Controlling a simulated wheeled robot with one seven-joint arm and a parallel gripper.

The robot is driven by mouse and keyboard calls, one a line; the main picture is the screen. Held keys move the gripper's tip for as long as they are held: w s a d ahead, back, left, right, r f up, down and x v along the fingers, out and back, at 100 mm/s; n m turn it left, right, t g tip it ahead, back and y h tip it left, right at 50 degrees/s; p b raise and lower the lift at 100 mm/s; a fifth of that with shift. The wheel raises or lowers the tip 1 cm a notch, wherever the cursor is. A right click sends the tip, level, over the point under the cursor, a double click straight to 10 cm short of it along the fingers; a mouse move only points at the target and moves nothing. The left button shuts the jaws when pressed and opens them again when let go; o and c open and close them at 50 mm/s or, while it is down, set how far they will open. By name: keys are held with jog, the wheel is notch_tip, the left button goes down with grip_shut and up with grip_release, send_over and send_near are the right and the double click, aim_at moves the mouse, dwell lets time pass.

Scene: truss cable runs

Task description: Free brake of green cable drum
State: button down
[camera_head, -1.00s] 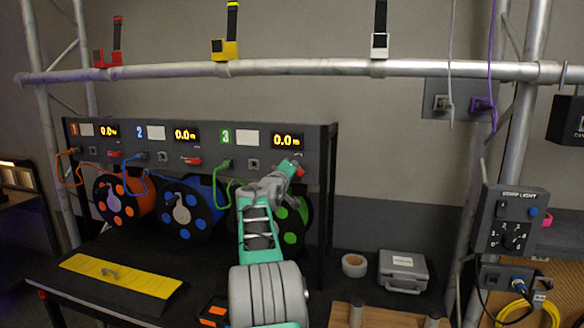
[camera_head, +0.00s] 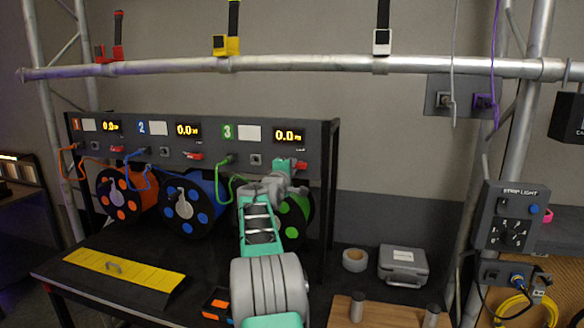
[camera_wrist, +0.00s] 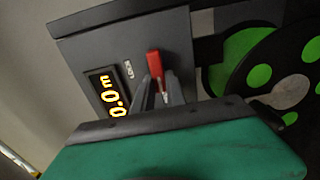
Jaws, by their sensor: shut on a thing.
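The green cable drum (camera_head: 294,222) sits under panel section 3, partly hidden behind my arm. It also shows at the right of the wrist view (camera_wrist: 272,68). Its red brake lever (camera_wrist: 153,63) sticks out beside a small "LOCK" label (camera_wrist: 128,69), near the display. In the head view the lever shows only as a small red spot (camera_head: 302,165) at my gripper. My gripper (camera_wrist: 160,92) is shut on the lever, its two dark fingers on either side of it. In the head view my gripper (camera_head: 291,166) is at the panel's lower right, its fingers hard to make out.
Orange (camera_head: 124,193) and blue (camera_head: 188,205) drums stand to the left, with red levers above them. A yellow cover (camera_head: 122,267) lies on the bench. A tape roll (camera_head: 355,260) and grey case (camera_head: 403,265) stand to the right. A truss bar (camera_head: 300,65) crosses above.

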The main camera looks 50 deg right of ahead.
dwell(0.3)
jog(key=c, duration=1.4)
grip_release()
jog(key=shift+o, duration=0.2)
jog(key=b+v, duration=0.3)
jog(key=v, duration=0.4)
jog(key=shift+s+a, duration=0.2)
jog(key=shift+a, duration=0.2)
